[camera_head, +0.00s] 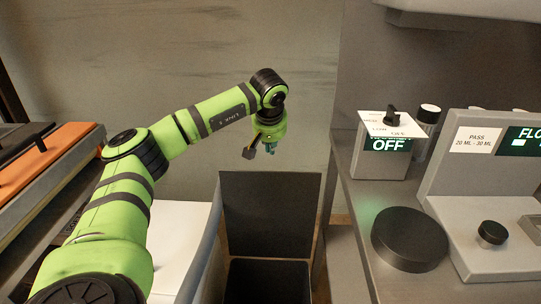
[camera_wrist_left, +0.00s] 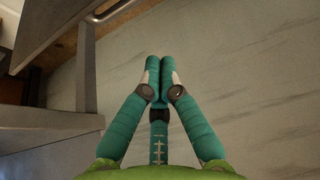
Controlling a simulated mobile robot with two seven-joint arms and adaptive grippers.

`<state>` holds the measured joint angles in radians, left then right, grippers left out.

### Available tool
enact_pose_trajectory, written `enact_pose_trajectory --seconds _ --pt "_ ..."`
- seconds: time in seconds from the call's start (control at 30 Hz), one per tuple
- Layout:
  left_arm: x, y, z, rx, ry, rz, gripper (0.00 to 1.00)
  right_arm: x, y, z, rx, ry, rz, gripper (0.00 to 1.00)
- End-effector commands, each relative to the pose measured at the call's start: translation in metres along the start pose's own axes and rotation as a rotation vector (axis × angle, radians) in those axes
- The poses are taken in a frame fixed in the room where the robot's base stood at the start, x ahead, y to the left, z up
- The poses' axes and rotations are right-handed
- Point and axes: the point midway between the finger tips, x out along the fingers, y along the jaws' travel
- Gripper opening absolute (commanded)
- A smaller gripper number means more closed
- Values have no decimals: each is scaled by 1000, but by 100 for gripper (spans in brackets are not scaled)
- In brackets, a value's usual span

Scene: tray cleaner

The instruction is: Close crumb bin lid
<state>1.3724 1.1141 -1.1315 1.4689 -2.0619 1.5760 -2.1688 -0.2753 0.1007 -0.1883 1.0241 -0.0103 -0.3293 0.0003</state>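The crumb bin (camera_head: 268,283) stands on the floor at the bottom middle of the head view, with a dark opening. Its dark grey lid (camera_head: 270,215) stands upright at the back of the bin, so the bin is open. My left gripper (camera_head: 270,150) hangs above the lid's top edge in the head view, apparently apart from it. In the left wrist view, the teal fingers (camera_wrist_left: 160,72) are together at their tips with nothing seen between them. My right gripper is in neither view.
A grey counter (camera_head: 360,225) at right bears a round black disc (camera_head: 409,238), an OFF box (camera_head: 385,158) and a grey FLOW machine (camera_head: 460,185). At left are an orange board (camera_head: 50,155) and a white surface (camera_head: 180,235). A bare wall (camera_head: 310,110) stands behind.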

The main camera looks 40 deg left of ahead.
Motion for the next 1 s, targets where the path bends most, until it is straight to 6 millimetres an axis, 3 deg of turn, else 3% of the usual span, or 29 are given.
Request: enact_pose_trajectory --seconds 0.2,0.43,0.7,1.0 --pt "46 0 1 0 -3 -2 0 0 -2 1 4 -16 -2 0" --pt "84 0 2 1 -1 -2 0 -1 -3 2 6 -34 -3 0" --pt "63 0 22 3 0 0 0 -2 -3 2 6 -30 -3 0" --pt "55 0 32 0 0 0 0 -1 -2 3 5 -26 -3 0"
